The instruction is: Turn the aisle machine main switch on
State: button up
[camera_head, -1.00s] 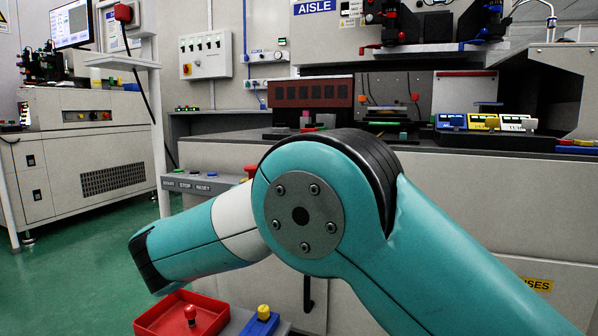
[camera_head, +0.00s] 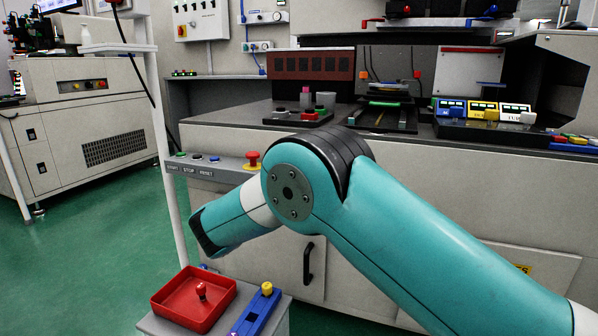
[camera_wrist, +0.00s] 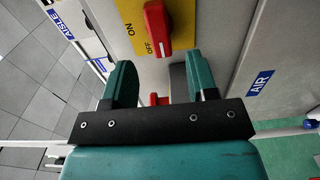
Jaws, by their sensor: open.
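The main switch (camera_wrist: 156,26) is a red handle on a yellow plate (camera_wrist: 126,14) marked ON and OFF, at the top of the wrist view. Its handle lies lengthwise up and down in that picture, nearer the OFF lettering; its exact setting I cannot tell. My gripper (camera_wrist: 160,75) is open and empty, its two teal fingers pointing toward the panel below the switch in the picture. The handle appears beyond the fingertips, apart from them. In the head view my arm shows, but the gripper and this switch do not.
A small red part (camera_wrist: 160,99) shows between the fingers, partly hidden by the gripper bar. A panel with an AIR label (camera_wrist: 260,83) stands at right. In the head view, a red tray (camera_head: 165,301) and red emergency button (camera_head: 253,156) are near my arm. Green floor is clear at left.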

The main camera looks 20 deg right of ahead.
jog(key=shift+b+x, duration=1.2)
jog(key=shift+x, duration=2.9)
jog(key=shift+c, duration=0.4)
jog(key=c, duration=0.8)
jog(key=shift+c, duration=0.2)
